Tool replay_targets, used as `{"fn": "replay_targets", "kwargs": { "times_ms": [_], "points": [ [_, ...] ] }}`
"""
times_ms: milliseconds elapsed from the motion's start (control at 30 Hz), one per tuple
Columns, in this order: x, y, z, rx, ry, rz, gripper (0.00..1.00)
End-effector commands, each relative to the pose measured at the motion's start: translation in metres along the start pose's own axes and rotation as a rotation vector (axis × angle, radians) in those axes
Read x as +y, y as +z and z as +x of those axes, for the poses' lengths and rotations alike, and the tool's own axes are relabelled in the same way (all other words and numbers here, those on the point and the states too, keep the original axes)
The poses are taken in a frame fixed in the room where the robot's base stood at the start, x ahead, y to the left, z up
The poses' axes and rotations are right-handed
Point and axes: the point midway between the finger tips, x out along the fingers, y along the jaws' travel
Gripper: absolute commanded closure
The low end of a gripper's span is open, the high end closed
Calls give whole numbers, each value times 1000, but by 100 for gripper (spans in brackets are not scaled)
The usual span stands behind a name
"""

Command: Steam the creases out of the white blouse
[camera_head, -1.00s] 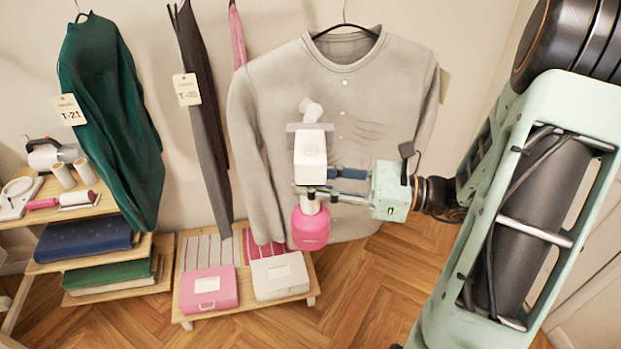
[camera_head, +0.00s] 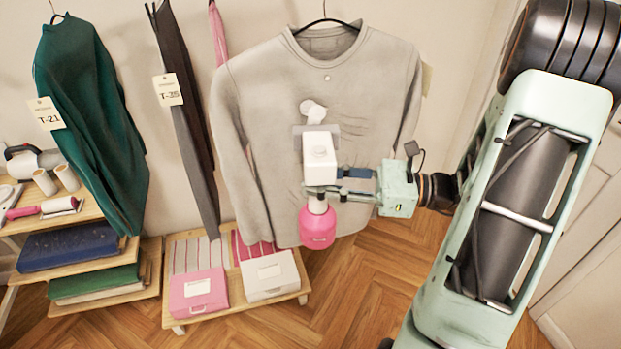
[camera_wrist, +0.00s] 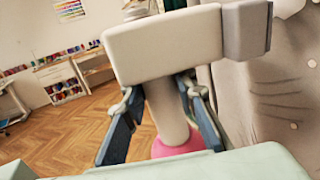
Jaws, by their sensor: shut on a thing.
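The white blouse (camera_head: 270,110), greyish-white here, hangs on a black hanger against the wall, with crease lines (camera_head: 348,124) on its chest. A white handheld steamer (camera_head: 320,148) with a pink tank (camera_head: 317,228) is in front of the blouse, upright, its head level with the creases. My gripper (camera_head: 338,189) is shut around the steamer's neck, above the tank. In the wrist view the blue-padded fingers of my gripper (camera_wrist: 163,112) sit on both sides of the neck, and the creased blouse (camera_wrist: 275,95) is at right. I cannot tell whether the head touches the cloth.
A green garment (camera_head: 90,110) and dark trousers (camera_head: 185,110) hang to the left. A low wooden stand (camera_head: 180,322) holds a pink box (camera_head: 198,295) and a white box (camera_head: 270,275). Shelves with folded cloth (camera_head: 68,246) stand at far left. The floor below right is clear.

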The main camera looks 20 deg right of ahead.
Motion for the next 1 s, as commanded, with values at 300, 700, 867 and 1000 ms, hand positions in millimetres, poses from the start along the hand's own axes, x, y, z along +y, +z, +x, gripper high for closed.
{"fn": "replay_targets", "kwargs": {
  "times_ms": [300, 700, 867, 1000],
  "points": [
    [-7, -6, -16, -5, 0, -2, 100],
    [-14, -16, -37, -5, 0, -2, 100],
    [-17, -19, -45, -4, 0, -3, 100],
    [-19, -23, -52, -4, 0, -2, 100]
  ]
}}
